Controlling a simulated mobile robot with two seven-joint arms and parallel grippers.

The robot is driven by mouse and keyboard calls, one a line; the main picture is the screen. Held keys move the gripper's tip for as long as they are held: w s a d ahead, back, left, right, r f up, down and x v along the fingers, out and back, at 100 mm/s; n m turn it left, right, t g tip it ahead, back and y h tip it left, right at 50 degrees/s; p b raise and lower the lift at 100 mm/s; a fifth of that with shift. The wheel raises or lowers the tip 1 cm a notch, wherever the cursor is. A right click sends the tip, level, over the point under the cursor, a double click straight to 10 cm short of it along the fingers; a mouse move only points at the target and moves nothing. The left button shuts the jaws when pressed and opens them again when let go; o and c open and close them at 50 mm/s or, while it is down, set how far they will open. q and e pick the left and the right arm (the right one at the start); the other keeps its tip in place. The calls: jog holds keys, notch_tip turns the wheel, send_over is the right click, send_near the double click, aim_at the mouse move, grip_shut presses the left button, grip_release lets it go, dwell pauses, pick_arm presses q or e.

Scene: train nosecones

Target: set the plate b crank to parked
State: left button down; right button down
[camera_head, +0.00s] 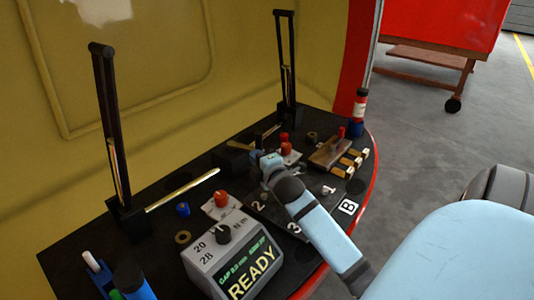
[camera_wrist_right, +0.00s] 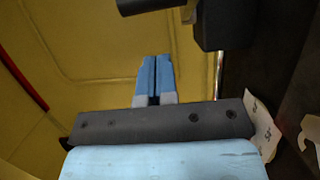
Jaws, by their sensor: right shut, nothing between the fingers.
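A white tag marked B (camera_head: 348,206) lies on the black bench top at the right, beside a dark plate with the numbers 2 and 3 (camera_head: 294,228). I cannot pick out the plate b crank for certain; my right arm covers part of that area. A black block (camera_head: 235,157) stands just left of my right gripper (camera_head: 262,158). In the right wrist view the blue fingertips (camera_wrist_right: 155,76) are together and empty. A black block (camera_wrist_right: 225,25) and a dark cylinder (camera_wrist_right: 150,6) show beyond them; contact cannot be told.
Two tall black uprights (camera_head: 108,120) (camera_head: 285,60) rise from the bench. A grey box reading READY (camera_head: 250,275) stands at the front. A wooden block (camera_head: 330,152) and a red-capped bottle (camera_head: 359,105) are at the right. A yellow wall (camera_head: 180,90) closes the back.

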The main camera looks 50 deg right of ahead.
aim_at(261, 148)
pick_arm(q)
jog(key=shift+s+d+r+h+b, duration=0.1)
jog(key=shift+d+r+h+b, duration=0.25)
jog(key=shift+r+b, duration=0.2)
pick_arm(e)
jog(key=w+d, duration=0.2)
jog(key=d, duration=0.1)
jog(key=shift+w+d, duration=0.2)
jog(key=shift+d, duration=0.1)
pick_arm(q)
jog(key=shift+r+t, duration=0.1)
jog(key=shift+t, duration=0.2)
pick_arm(e)
jog(key=shift+d, duration=0.1)
